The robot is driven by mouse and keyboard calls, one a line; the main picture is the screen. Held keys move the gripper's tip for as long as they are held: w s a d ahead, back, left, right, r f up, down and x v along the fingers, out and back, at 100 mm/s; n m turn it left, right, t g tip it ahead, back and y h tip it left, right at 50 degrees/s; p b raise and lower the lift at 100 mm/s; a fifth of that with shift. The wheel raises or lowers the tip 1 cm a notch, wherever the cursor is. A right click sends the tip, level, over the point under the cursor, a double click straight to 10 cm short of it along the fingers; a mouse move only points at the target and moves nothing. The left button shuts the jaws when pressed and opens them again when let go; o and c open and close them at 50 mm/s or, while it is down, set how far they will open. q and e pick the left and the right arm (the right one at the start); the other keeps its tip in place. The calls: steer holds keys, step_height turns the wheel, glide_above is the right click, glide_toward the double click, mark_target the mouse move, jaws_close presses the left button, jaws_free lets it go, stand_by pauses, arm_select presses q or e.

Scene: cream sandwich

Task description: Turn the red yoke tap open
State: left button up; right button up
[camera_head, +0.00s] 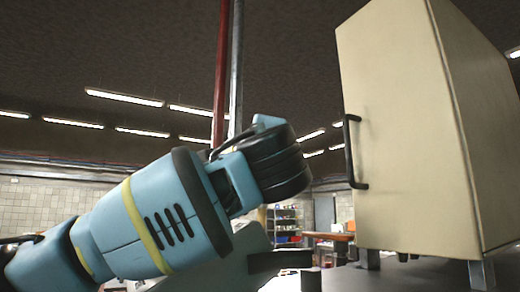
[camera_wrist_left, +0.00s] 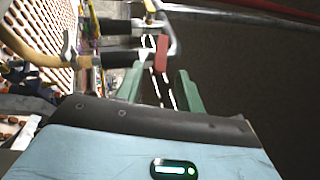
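In the left wrist view, a small red tap handle (camera_wrist_left: 161,53) sits at the end of a bent grey metal piece, just beyond my fingertips. My left gripper (camera_wrist_left: 156,76) has its two green fingers spread apart with a gap between them. The red handle lines up with this gap, nearer the right finger; I cannot tell whether it lies between the tips or past them. In the head view my blue left arm reaches in from the left, but its fingers and the tap cannot be made out. My right gripper is not in view.
A cream cabinet (camera_head: 400,130) with a black handle (camera_head: 350,152) stands close on the right. A red pipe (camera_head: 220,70) and a grey pipe (camera_head: 236,65) rise behind my arm. A tan pipe (camera_wrist_left: 30,50) lies left in the wrist view. Shelving (camera_head: 284,222) stands far back.

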arm_select(q)
steer(key=shift+v, duration=1.05)
